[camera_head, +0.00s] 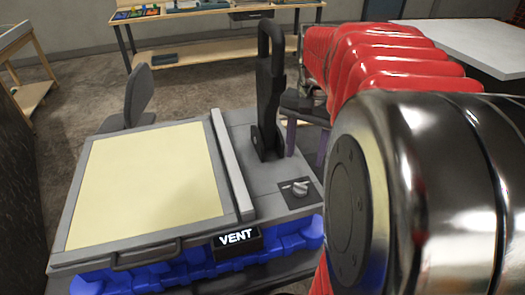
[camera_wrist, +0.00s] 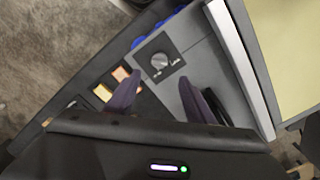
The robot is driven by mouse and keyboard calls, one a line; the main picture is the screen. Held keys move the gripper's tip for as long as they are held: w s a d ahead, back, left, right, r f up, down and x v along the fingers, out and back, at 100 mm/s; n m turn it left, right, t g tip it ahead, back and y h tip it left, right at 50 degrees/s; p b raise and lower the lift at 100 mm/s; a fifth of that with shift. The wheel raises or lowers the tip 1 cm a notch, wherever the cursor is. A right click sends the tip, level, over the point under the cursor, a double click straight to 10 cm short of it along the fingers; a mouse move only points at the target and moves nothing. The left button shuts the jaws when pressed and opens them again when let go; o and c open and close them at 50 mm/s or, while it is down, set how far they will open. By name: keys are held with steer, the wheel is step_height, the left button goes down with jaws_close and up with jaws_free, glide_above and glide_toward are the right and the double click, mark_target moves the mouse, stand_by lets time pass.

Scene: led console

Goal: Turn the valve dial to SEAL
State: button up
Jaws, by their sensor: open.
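The valve dial (camera_head: 300,188) is a small grey knob on a dark square plate at the right front of the grey console (camera_head: 260,183). It also shows in the wrist view (camera_wrist: 159,60), with small white lettering around it that is too blurred to read. A lit display (camera_head: 237,238) on the console's front reads VENT. My gripper (camera_head: 305,158) is open, with its purple fingers above the console, apart from the dial. In the wrist view, the dial lies just beyond and between the fingertips (camera_wrist: 159,77). Nothing is held.
A tall black lever or handle (camera_head: 268,95) stands on the console behind the dial. A pale yellow panel (camera_head: 148,186) with a raised grey bar (camera_head: 232,165) fills the left. Small orange blocks (camera_wrist: 112,83) show beside the left finger. A workbench (camera_head: 205,50) stands behind.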

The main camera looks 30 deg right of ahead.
mark_target(300, 185)
step_height(300, 185, down, 11)
steer(key=shift+f, duration=0.15)
stand_by(0.4)
steer(key=shift+c, duration=0.4)
